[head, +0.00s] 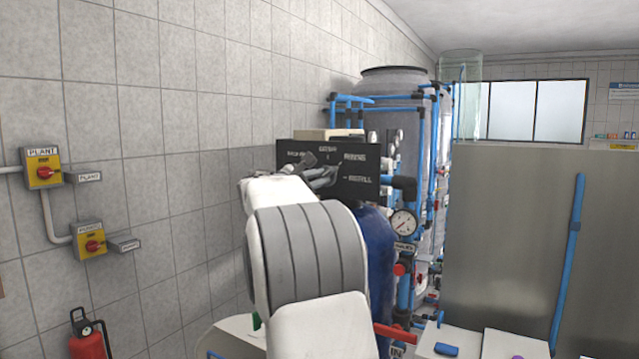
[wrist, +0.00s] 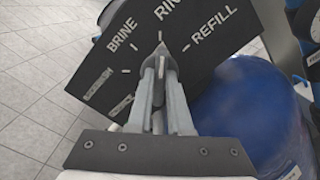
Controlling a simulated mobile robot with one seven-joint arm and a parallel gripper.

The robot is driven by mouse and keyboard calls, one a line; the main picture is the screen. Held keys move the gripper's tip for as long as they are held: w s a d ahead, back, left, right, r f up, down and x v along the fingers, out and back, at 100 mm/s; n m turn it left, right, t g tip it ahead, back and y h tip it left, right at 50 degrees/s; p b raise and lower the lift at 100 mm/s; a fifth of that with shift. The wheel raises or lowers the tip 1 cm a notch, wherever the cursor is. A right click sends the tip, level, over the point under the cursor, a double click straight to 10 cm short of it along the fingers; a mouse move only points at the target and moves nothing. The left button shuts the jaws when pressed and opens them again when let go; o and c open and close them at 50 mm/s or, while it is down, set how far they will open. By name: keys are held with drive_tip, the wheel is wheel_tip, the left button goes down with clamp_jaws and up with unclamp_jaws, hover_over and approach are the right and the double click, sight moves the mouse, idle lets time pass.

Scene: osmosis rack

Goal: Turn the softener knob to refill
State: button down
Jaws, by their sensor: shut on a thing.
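The softener's black control panel (head: 360,180) stands upright above a blue tank in the head view. In the wrist view, the panel (wrist: 230,20) carries white labels, with BRINE, part of a word starting RIN, and REFILL readable. The grey softener knob (wrist: 160,49) has its pointed end toward the mark under RIN, with the REFILL mark to its right. My gripper (wrist: 160,75) is shut on the knob, one finger on each side. In the head view my gripper (head: 322,176) is at the panel's face, and my arm hides the panel's lower left.
The blue tank (wrist: 240,110) bulges just right of my gripper. Pipes and a pressure gauge (head: 403,223) stand right of the panel. Two yellow switch boxes (head: 43,168) are on the tiled left wall, above a red extinguisher (head: 88,340). A large grey panel (head: 510,240) fills the right.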

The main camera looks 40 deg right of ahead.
drive_tip(key=m+b, duration=0.7)
drive_tip(key=b, duration=0.1)
drive_tip(key=shift+f+m, duration=0.25)
drive_tip(key=shift+m, duration=0.15)
drive_tip(key=shift+r+b, duration=0.1)
drive_tip(key=shift+b, duration=0.25)
drive_tip(key=c, duration=0.8)
unclamp_jaws()
drive_tip(key=shift+c, duration=0.2)
drive_tip(key=shift+s+a, duration=0.1)
drive_tip(key=b+v, duration=0.4)
drive_tip(key=v, duration=1.3)
drive_tip(key=shift+s+a, duration=0.1)
